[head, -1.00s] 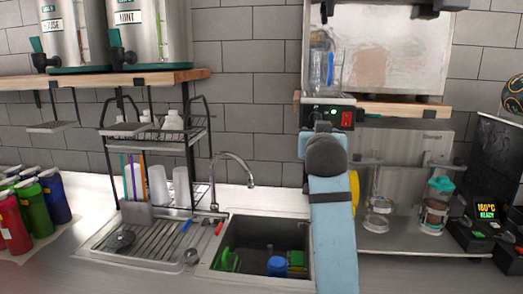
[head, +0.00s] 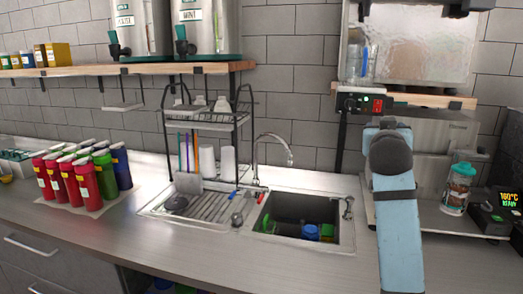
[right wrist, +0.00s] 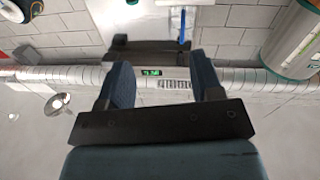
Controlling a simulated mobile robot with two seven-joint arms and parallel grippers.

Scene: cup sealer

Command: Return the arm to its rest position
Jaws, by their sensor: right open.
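My right arm (head: 395,215) rises from the bottom right of the head view, light blue with a dark rounded joint near its top. Its gripper is not visible there. In the right wrist view my right gripper (right wrist: 163,85) has its two dark blue fingers apart, with nothing seen held between them. A small green-lit display shows in the gap between the fingers, behind them. My left arm and left gripper are not in view.
A sink (head: 300,220) and a two-tier drying rack (head: 208,120) are left of the arm. A teal-lidded jar (head: 458,188) stands to the arm's right. A machine (head: 415,55) sits on a shelf above. The front counter is clear.

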